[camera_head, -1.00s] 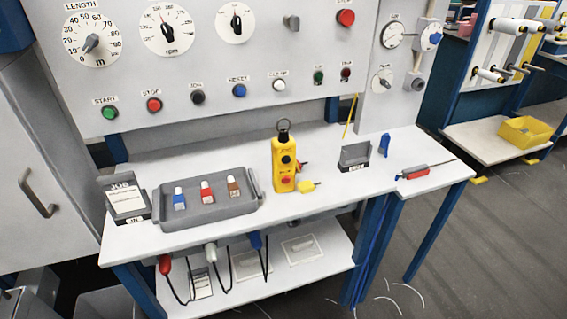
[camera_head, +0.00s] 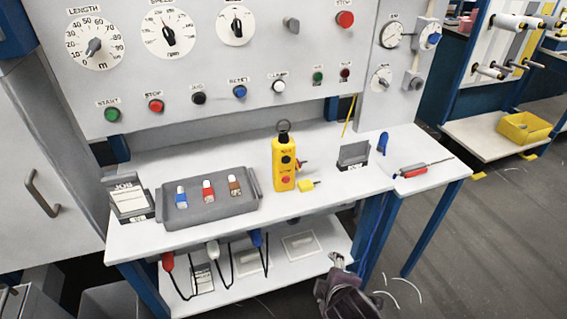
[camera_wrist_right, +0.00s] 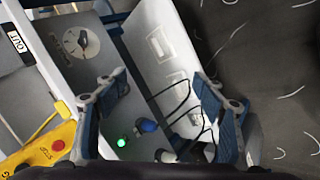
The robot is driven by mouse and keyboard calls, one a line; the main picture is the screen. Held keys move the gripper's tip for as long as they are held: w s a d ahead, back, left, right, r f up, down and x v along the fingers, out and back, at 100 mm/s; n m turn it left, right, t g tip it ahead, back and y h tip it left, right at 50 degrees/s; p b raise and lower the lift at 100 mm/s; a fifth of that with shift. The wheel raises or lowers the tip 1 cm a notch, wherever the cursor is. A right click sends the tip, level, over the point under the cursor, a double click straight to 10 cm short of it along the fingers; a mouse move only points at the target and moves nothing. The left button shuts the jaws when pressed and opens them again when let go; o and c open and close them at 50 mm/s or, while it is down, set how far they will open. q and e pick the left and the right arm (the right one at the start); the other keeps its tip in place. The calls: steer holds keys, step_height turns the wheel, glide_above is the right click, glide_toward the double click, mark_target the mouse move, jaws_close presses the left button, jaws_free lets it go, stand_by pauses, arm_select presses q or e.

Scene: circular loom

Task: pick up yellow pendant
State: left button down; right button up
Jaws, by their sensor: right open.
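The yellow pendant (camera_head: 284,165) stands upright on the white table, with a dark ring on top and black and red buttons on its front. Part of it, with a red button, also shows at the lower left of the right wrist view (camera_wrist_right: 42,152). My right gripper (camera_head: 338,261) is low in front of the table, below the tabletop and to the right of the pendant, apart from it. In the right wrist view its two fingers (camera_wrist_right: 170,108) are spread, with nothing held between them. My left gripper is in neither view.
A grey tray (camera_head: 164,211) with small coloured items lies left of the pendant. A yellow tag (camera_head: 307,186), a grey holder (camera_head: 352,160) and a red-handled screwdriver (camera_head: 414,171) lie to its right. Plugs on cables hang below the table's front edge. The control panel rises behind.

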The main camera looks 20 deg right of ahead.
steer(key=w+r+n+t+h, duration=0.1)
steer(key=w+r+n+t, duration=0.4)
steer(key=w+r+n, duration=0.5)
steer(key=n+t+y, duration=0.2)
steer(key=n+t, duration=0.3)
steer(key=n, duration=0.9)
glide_toward(285, 167)
steer(key=w, duration=0.4)
steer(key=shift+w+a+f, duration=0.1)
steer(key=shift+w, duration=1.5)
steer(key=w, duration=0.2)
steer(key=w+d+p, duration=0.1)
steer(key=w, duration=0.1)
steer(key=shift+d, duration=0.15)
steer(key=shift+w, duration=0.65)
steer(key=shift+c, duration=0.5)
steer(key=c, duration=1.6)
